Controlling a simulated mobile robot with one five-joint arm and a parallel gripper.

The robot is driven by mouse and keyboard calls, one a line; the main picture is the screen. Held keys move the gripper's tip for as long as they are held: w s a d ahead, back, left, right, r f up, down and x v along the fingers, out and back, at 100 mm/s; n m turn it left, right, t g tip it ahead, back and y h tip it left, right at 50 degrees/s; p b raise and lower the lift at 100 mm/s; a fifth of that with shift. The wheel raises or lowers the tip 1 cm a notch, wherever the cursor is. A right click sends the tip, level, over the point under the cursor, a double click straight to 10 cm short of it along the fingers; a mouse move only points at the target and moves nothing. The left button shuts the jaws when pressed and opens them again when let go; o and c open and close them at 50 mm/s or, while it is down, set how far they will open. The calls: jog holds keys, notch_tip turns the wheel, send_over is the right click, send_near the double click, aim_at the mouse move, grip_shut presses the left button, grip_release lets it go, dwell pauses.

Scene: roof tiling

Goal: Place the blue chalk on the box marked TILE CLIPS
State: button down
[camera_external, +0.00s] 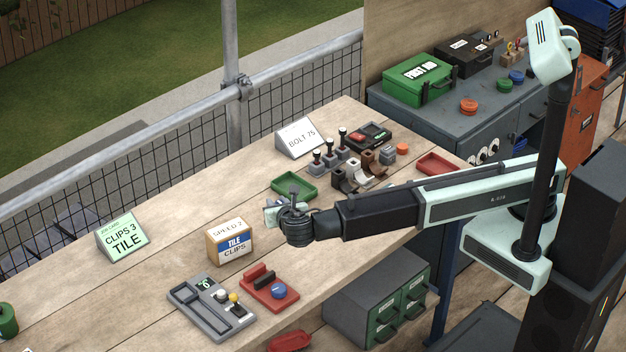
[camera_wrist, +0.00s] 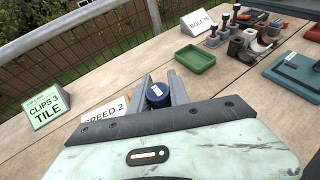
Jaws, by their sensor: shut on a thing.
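The small box marked TILE CLIPS (camera_external: 229,243) stands on the bench, with a white SPEED 2 label on its upper part. The SPEED 2 label (camera_wrist: 104,112) also shows in the wrist view, partly hidden by my gripper body. My gripper (camera_external: 274,211) is above the bench, to the upper right of the box and apart from it. In the wrist view, its two fingers are shut on the blue chalk (camera_wrist: 157,95), a dark blue round piece with a white label. I cannot make out the chalk clearly in the external view.
A CLIPS 3 TILE sign (camera_external: 122,236) stands left of the box. A grey control panel (camera_external: 212,308) and a red panel with a blue knob (camera_external: 270,293) lie in front. A green tray (camera_external: 294,185) and BOLT 75 sign (camera_external: 299,137) are behind. Bare bench lies left of the box.

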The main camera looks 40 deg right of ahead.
jog(key=b, duration=0.1)
send_over(226, 223)
jog(key=shift+f, duration=0.7)
notch_tip(226, 223, down, 4)
jog(key=b, duration=0.4)
jog(key=shift+w, duration=0.1)
jog(key=shift+r, duration=0.2)
jog(key=shift+f, duration=0.2)
jog(key=c, duration=1.2)
grip_release()
jog(key=shift+c, duration=0.2)
jog(key=shift+r, duration=0.15)
